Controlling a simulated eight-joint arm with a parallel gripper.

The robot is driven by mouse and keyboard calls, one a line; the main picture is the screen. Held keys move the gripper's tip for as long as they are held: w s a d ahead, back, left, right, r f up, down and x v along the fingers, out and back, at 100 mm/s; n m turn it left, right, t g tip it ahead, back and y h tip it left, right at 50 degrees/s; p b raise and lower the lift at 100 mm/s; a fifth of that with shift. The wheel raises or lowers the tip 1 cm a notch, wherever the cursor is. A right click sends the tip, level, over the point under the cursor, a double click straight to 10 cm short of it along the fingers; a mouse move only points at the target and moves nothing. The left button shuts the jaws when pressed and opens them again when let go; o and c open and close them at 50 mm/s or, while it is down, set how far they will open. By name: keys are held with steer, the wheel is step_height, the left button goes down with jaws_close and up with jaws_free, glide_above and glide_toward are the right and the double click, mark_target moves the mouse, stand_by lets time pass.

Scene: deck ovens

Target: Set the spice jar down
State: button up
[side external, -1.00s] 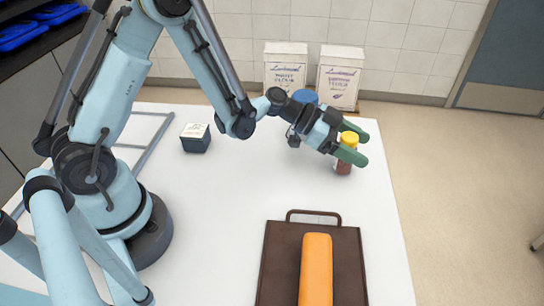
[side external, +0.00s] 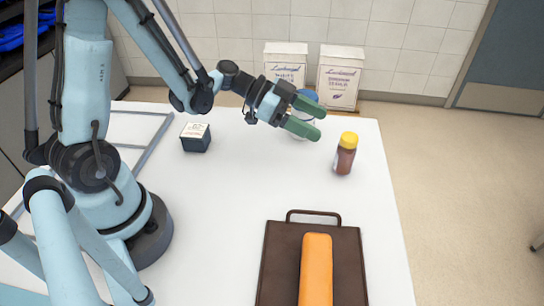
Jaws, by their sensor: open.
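The spice jar (side external: 344,158) has a yellow lid and reddish-brown contents. It stands upright on the white table (side external: 230,215), near the table's right edge. My gripper (side external: 322,121) has green fingers, which are open and empty. It is to the left of the jar and a little farther back, clear of it. A container with a blue lid (side external: 308,96) is partly hidden behind my fingers.
A small dark box with a white top (side external: 195,137) sits left of my gripper. A dark brown board with a handle (side external: 277,262) lies at the front, with an orange long object (side external: 316,270) on it. Two flour bags (side external: 338,78) stand at the back.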

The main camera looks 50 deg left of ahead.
steer(key=s+a+r+n+y, duration=0.4)
steer(key=s+a+n+y, duration=0.1)
steer(key=s+n+y, duration=0.5)
steer(key=shift+s+a+r+n+g+y, duration=0.2)
steer(key=shift+s+n+g+y, duration=0.2)
steer(key=shift+s+y, duration=0.1)
stand_by(1.2)
